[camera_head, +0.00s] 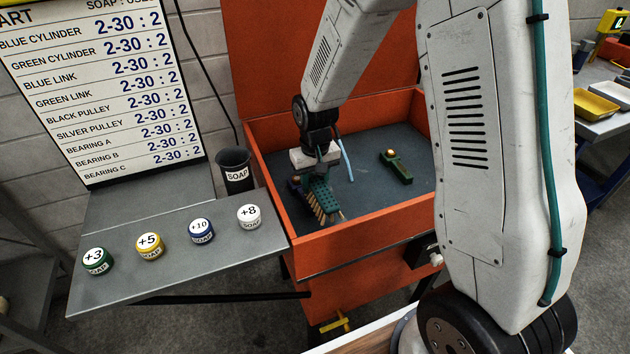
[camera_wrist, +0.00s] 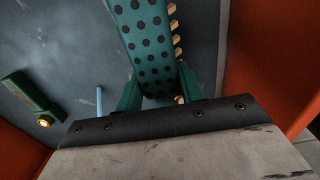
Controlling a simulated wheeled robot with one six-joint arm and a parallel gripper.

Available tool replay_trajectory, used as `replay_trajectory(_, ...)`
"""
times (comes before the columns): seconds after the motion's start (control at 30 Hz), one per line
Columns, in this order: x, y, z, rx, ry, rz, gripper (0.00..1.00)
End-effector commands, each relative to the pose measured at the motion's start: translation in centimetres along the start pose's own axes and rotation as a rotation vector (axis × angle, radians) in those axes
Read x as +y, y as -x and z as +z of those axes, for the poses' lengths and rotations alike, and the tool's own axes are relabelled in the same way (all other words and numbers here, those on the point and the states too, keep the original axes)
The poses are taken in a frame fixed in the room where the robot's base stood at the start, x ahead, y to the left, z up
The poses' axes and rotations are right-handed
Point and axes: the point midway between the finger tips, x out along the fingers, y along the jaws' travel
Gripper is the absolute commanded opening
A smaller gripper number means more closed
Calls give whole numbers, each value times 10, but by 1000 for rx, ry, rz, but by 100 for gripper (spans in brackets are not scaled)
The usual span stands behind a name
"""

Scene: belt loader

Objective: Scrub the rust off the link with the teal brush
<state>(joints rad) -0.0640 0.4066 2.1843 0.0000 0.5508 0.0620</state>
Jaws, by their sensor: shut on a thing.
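My gripper (camera_head: 320,176) is inside the orange wash basin (camera_head: 345,232), shut on the teal brush (camera_head: 322,194). The brush has dark dots on its back and tan bristles pointing down at the basin's front left. It fills the top middle of the wrist view (camera_wrist: 148,42), between the green fingers. A dark blue link (camera_head: 296,188) with a brassy end lies just left of the brush, partly hidden by it. I cannot tell whether the bristles touch it. A green link (camera_head: 398,168) lies apart on the right of the grey basin floor. Rust cannot be made out on either.
A light blue tube (camera_head: 346,160) stands right of my gripper. Orange walls enclose the basin.

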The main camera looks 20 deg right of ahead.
Motion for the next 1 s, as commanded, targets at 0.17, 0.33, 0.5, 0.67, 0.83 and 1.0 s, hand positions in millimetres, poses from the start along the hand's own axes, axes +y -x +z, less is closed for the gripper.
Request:
replay_trajectory(0.17,0,-1,0,0,0,0,20)
replay_trajectory(0.33,0,-4,0,0,0,0,20)
replay_trajectory(0.5,0,-7,0,1,0,0,20)
replay_trajectory(0.67,0,-10,0,0,0,0,20)
replay_trajectory(0.83,0,-14,0,-1,0,0,20)
replay_trajectory(1.0,0,-18,0,-1,0,0,20)
